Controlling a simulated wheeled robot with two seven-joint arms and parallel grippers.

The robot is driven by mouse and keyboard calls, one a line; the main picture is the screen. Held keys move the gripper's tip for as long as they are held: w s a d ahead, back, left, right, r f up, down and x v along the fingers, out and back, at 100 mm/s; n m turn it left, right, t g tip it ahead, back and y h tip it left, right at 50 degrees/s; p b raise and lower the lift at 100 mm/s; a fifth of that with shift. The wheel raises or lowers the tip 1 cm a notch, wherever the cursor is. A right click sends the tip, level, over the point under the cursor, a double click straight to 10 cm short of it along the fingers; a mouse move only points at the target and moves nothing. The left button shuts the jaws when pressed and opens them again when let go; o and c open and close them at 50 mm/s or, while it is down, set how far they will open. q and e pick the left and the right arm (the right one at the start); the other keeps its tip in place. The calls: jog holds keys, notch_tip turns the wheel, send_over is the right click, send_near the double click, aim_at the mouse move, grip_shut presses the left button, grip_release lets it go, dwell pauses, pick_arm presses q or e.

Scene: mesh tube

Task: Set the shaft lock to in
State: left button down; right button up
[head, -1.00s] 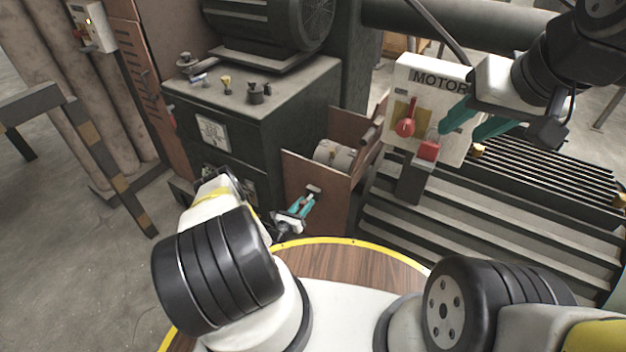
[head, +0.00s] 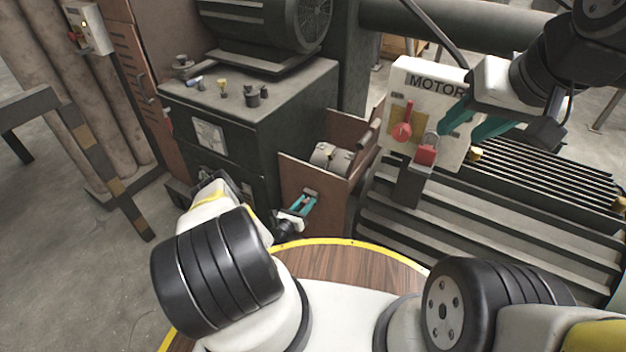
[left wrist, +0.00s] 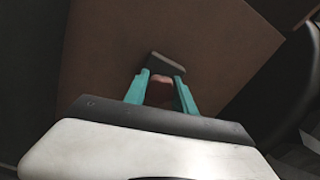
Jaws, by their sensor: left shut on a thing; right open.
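The shaft lock seems to be the small grey piece (head: 311,191) on the front of a brown panel (head: 295,172); no marking on it is readable. My left gripper (head: 304,203) is at this panel, with its teal fingers shut on a small part just in front of the grey piece. In the left wrist view the fingers (left wrist: 160,88) stand on either side of a reddish-brown part (left wrist: 163,82), below the dark grey piece (left wrist: 165,64). My right gripper (head: 470,124) is open and empty in front of the MOTOR box.
The MOTOR box (head: 440,85) carries a red rotary switch (head: 402,131) and a red padlock (head: 426,155). A shaft section (head: 331,157) lies behind the brown panel. A dark cabinet (head: 245,130) with small parts on top stands to the left. Slatted dark steps (head: 480,225) lie to the right.

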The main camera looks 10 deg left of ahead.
aim_at(303, 205)
pick_arm(q)
jog(key=c, duration=1)
grip_release()
jog(key=shift+w, duration=0.15)
jog(key=shift+c, duration=0.2)
jog(key=v, duration=0.7)
jog(key=shift+s+a, duration=0.15)
jog(key=shift+s, duration=0.2)
jog(key=shift+r, duration=0.1)
